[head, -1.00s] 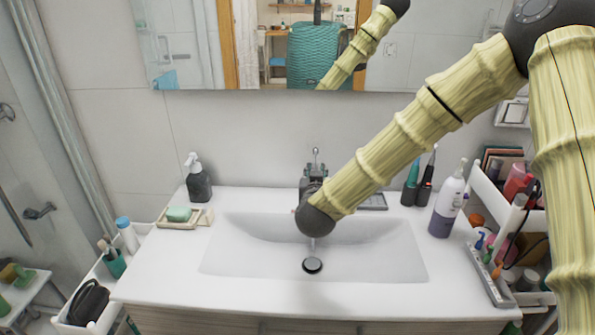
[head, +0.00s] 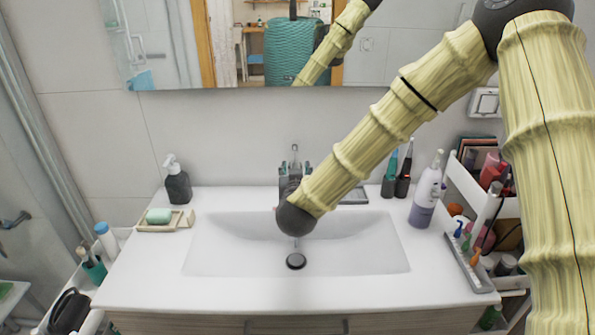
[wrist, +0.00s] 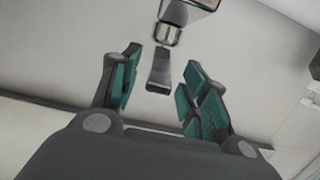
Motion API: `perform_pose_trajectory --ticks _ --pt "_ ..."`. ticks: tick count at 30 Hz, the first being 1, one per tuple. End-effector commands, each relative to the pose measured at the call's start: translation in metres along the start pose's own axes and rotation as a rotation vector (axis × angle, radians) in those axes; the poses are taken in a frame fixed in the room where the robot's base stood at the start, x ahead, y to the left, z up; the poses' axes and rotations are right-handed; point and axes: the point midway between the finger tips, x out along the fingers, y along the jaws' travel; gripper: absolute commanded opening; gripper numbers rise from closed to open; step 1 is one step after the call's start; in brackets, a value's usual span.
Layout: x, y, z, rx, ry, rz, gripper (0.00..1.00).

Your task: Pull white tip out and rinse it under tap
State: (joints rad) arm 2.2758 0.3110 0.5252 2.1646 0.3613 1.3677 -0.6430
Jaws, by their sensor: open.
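My gripper (wrist: 160,92) is open, with its dark fingers and teal pads spread apart in the wrist view. The metal tap (wrist: 168,34) comes in from above, its round nozzle beyond the fingers. A dark grey tapered piece (wrist: 158,72) shows just below the nozzle, in line with the gap between the fingers. I cannot tell whether it is part of the tap. Nothing shows clasped by the pads. In the head view the tap (head: 295,153) stands behind the basin, and my wrist hides most of the gripper. I cannot make out a white tip in either view.
A soap dish (head: 150,226) and dark dispenser (head: 177,185) stand left. Two upright handles (head: 397,175), a white-purple bottle (head: 426,197) and a grey tray (head: 468,262) stand right. A mirror hangs above.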

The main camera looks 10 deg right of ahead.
Motion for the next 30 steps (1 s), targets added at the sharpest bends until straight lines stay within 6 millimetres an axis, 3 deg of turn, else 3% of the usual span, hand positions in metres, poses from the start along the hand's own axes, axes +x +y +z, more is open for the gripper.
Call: perform_pose_trajectory --ticks 15,21,30 --pt "-0.088 0.000 -0.001 0.000 0.001 -0.002 0.45" --pt "-0.104 0.001 -0.001 0.000 0.000 -0.001 0.45" --pt "-0.106 0.001 -0.001 0.001 0.001 0.000 0.45"
